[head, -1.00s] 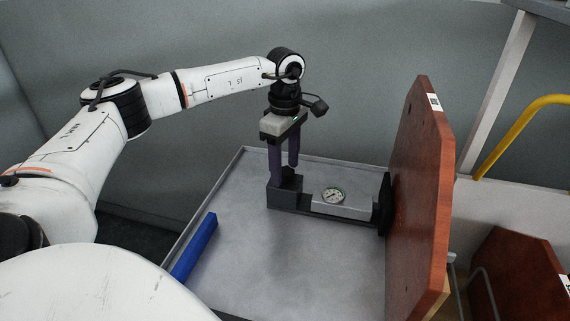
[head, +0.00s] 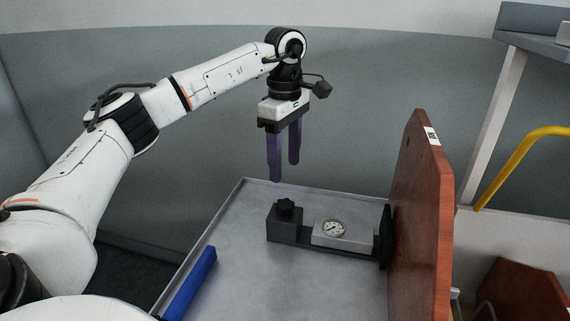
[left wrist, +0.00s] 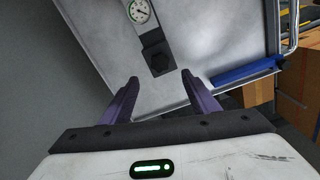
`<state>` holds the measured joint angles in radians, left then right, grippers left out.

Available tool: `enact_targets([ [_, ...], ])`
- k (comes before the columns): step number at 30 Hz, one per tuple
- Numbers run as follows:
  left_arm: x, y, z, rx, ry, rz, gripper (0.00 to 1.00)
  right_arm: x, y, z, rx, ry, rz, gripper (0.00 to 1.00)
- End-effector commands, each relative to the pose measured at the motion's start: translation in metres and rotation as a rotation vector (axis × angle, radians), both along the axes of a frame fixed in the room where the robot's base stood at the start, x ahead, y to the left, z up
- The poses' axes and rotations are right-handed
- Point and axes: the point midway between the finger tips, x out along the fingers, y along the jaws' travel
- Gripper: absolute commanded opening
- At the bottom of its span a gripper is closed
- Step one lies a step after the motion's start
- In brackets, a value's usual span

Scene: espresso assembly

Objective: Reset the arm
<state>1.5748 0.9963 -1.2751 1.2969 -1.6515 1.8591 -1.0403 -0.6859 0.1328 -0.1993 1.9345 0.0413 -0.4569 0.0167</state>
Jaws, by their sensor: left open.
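My left gripper (head: 283,169) hangs fingers down above the back of the grey tray table, with its two purple fingers apart and nothing between them. Below it and apart from it is a dark fixture with a black knob (head: 285,207) at its left end and a round dial gauge (head: 333,228) on a light block. In the left wrist view, the open fingers (left wrist: 158,84) show with the knob (left wrist: 159,62) beyond their tips and the gauge (left wrist: 139,11) at the top. My right gripper is in neither view.
An upright reddish-brown board (head: 424,220) stands at the right end of the fixture. A blue bar (head: 189,284) lies along the table's left edge (head: 214,217). A yellow rail (head: 510,160) and a second brown board (head: 523,292) are at the right.

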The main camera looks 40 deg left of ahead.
Motion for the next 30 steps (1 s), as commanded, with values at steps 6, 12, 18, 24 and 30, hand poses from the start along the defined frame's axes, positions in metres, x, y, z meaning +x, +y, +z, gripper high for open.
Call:
enact_targets([
  [6, 0.000, 0.000, -0.004, 0.000, 0.001, 0.000, 0.55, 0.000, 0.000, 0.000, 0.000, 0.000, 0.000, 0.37],
  [12, -0.001, 0.000, -0.031, 0.001, 0.004, 0.001, 0.55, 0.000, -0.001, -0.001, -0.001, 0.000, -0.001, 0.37],
  [18, -0.001, 0.000, -0.070, 0.001, 0.004, 0.001, 0.55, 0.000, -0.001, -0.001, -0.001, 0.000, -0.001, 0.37],
  [24, -0.001, 0.000, -0.107, 0.001, 0.003, 0.001, 0.55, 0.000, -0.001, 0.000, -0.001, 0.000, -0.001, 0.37],
  [30, 0.000, 0.001, -0.106, 0.001, -0.002, 0.142, 0.55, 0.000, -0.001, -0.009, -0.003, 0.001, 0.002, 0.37],
])
